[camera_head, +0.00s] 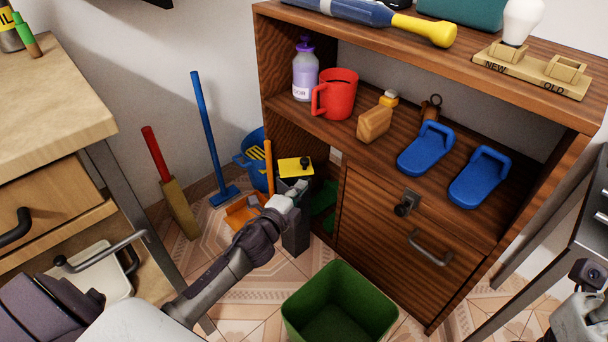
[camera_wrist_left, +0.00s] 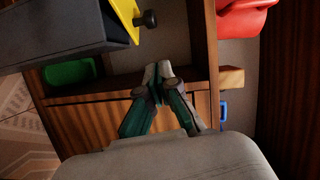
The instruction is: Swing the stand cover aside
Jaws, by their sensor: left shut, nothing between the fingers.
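The stand cover (camera_head: 295,167) is a yellow plate with a black knob (camera_head: 304,163), on top of a dark grey stand (camera_head: 295,236) on the floor left of the wooden cabinet. In the left wrist view, the yellow cover (camera_wrist_left: 127,14) shows at the top edge with its knob (camera_wrist_left: 150,19), beside the stand's dark grey side (camera_wrist_left: 60,32). My left gripper (camera_head: 293,194) is shut and empty, close to the stand and just in front of the cover in the head view. In the left wrist view its fingertips (camera_wrist_left: 158,72) are apart from the knob. My right gripper is barely in view at the lower right.
A wooden cabinet (camera_head: 385,200) stands right of the cover, holding a red mug (camera_head: 335,94) and blue sandals. A blue bucket (camera_head: 251,150), an orange dustpan (camera_head: 243,212) and a blue-handled tool crowd the left. A green bin (camera_head: 340,305) stands in front.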

